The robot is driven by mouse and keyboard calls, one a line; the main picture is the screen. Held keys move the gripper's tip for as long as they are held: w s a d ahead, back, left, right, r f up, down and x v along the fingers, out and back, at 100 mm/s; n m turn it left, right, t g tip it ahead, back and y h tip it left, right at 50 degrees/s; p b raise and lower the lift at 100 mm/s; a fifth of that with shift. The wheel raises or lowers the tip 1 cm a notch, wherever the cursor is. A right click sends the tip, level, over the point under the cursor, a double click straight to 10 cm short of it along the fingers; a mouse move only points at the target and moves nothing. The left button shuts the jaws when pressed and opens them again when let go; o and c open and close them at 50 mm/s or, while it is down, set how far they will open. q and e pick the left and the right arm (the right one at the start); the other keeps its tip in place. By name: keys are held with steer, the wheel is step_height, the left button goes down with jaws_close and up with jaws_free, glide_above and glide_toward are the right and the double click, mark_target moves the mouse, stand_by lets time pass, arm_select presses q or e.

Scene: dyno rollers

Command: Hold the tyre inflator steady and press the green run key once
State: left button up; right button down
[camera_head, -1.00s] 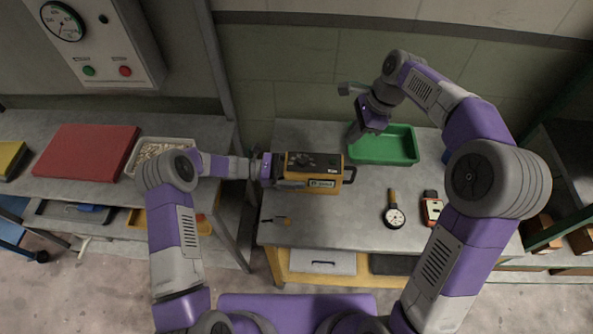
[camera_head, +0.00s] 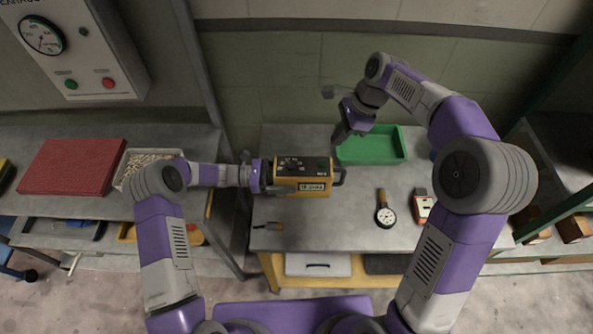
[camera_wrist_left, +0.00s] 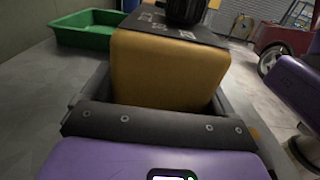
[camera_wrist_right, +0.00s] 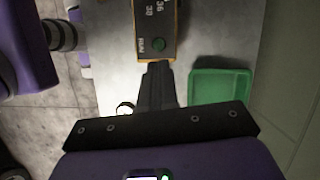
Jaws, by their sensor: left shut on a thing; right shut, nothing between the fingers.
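The tyre inflator (camera_head: 284,189) is a yellow and black box with a small display on its front and a dark handle at its right end. My left gripper (camera_head: 268,175) is shut on its left end; in the left wrist view the yellow body (camera_wrist_left: 165,75) sits between the fingers. In the right wrist view, the green run key (camera_wrist_right: 158,44) shows on the inflator's dark top face beside the RUN label. My right gripper (camera_head: 339,134) is shut and empty, behind and right of the inflator. Its fingertips (camera_wrist_right: 155,68) point toward the key; whether they touch the inflator is unclear.
A green tray (camera_head: 370,147) stands just right of my right gripper. A small tool (camera_head: 270,226) lies near the front left. The bench middle is clear.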

steer(key=a+t, duration=0.1)
steer(key=t, duration=0.1)
steer(key=s+a+r+m+t+y, duration=0.1)
steer(key=t, duration=0.2)
steer(key=a+r+m+t, duration=0.1)
steer(key=t, duration=0.1)
steer(key=shift+s+a, duration=0.1)
steer(key=shift+s, duration=0.05)
stand_by(0.3)
glide_above(324, 165)
step_height(324, 165, down, 6)
steer(key=shift+s+f, duration=0.15)
steer(key=shift+f, duration=1.25)
stand_by(1.3)
